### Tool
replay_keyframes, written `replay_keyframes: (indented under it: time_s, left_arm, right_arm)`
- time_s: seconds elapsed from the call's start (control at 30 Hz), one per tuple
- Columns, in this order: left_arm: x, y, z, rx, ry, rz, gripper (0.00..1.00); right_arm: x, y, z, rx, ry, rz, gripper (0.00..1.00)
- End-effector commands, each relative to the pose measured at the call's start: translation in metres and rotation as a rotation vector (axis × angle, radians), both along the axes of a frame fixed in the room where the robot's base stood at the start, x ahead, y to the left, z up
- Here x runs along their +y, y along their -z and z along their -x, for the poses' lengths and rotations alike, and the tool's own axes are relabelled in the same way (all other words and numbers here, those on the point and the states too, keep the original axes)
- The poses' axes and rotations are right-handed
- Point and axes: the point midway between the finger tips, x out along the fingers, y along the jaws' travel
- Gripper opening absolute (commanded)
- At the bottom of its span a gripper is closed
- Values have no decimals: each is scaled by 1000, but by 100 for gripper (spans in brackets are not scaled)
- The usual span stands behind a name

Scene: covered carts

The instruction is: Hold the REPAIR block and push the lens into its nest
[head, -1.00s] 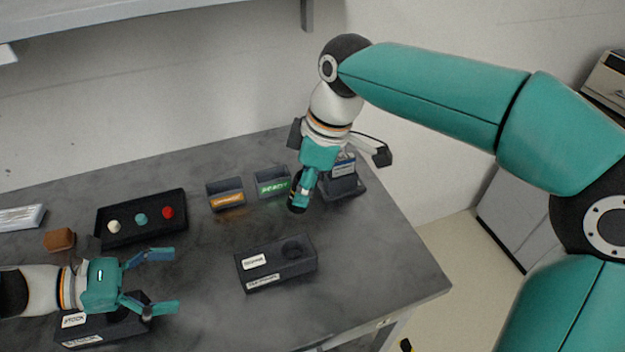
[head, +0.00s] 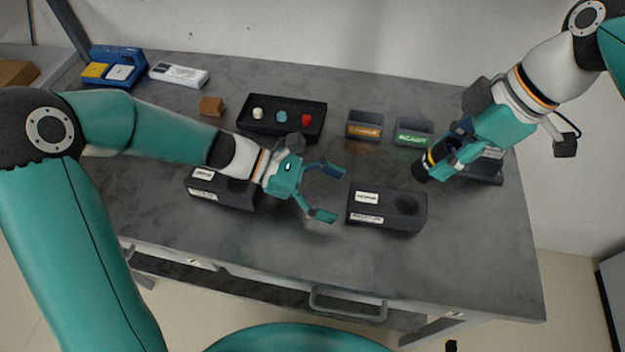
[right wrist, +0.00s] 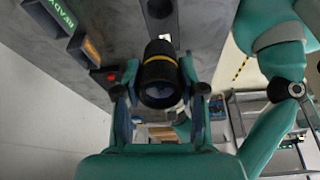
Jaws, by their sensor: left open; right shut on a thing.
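The dark block that appears to be the REPAIR block (head: 385,222) sits on the table right of centre in the head view. Its labels are too small to read surely. Its round nest (head: 407,205) is empty. My left gripper (head: 326,192) is open and empty, just left of this block and apart from it, fingers pointing towards it. My right gripper (head: 442,160) is shut on the lens (head: 424,165), a black cylinder with a yellow band, up and to the right of the block. In the right wrist view the lens (right wrist: 160,75) sits between the fingers.
A similar block, STOCK (head: 215,200), lies under my left wrist. Behind stand a black tray (head: 285,133) with coloured pieces, an orange-labelled bin (head: 365,125) and a green-lit READY bin (head: 413,132). A dark stand (head: 485,175) is beside my right gripper. The front table is clear.

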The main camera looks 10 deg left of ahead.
Motion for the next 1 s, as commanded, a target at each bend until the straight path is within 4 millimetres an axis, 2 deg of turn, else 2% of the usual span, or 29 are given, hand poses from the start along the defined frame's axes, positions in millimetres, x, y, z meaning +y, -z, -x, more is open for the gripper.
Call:
replay_keyframes:
  time_s: [0.1,0.23,0.6,1.0]
  left_arm:
    - [-16,6,0,1,3,0,92]
    - [-25,10,-1,0,1,0,92]
    - [-29,12,-1,0,0,-1,92]
    - [-29,12,-1,-1,1,-1,27]
  right_arm:
    - [0,0,0,-1,1,0,0]
    - [0,0,0,-1,1,0,0]
    - [-1,0,0,0,2,0,0]
    - [-1,0,0,-1,4,0,0]
